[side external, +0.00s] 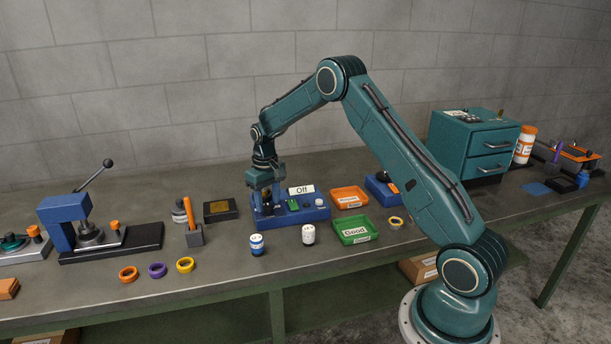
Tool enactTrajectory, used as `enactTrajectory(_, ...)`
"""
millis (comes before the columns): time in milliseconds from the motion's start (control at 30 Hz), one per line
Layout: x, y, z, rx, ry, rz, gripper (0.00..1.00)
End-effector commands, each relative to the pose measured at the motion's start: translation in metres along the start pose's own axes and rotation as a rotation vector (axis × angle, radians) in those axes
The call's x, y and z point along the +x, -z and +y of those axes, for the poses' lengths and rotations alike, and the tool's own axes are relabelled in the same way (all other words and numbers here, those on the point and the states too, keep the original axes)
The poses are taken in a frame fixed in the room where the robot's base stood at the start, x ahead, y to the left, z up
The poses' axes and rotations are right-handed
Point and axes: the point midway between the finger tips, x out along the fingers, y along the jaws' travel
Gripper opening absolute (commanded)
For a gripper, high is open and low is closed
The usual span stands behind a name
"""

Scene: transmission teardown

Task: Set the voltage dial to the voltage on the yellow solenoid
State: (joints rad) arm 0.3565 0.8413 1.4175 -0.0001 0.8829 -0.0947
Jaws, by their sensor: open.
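My gripper (266,203) points down over the left end of a blue test station (310,216) and is open. The station carries a sign reading "Off" (301,190), a green part (293,204) and a white round part (320,202). A dial is not clear in this view; my gripper covers the station's left end. Two small cylinders stand on the bench in front of it, one blue and white (257,245), one white with dark marks (308,235). I cannot pick out a yellow solenoid, and no voltage marking is readable.
An orange tray (350,197) and a green tray labelled "Good" (355,231) lie right of the station. Orange (128,274), purple (157,270) and yellow (185,265) rings lie front left. A lever press (68,222) stands far left, a teal drawer cabinet (473,145) at right.

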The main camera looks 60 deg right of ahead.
Motion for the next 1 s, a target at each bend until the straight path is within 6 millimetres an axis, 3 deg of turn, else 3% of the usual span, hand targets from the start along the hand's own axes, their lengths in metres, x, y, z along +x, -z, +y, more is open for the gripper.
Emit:
enactTrajectory(700,-0.109,0.001,0.000,0.000,0.000,0.004,0.47)
enactTrajectory(1000,-0.128,0.000,0.000,0.000,0.000,0.001,0.47)
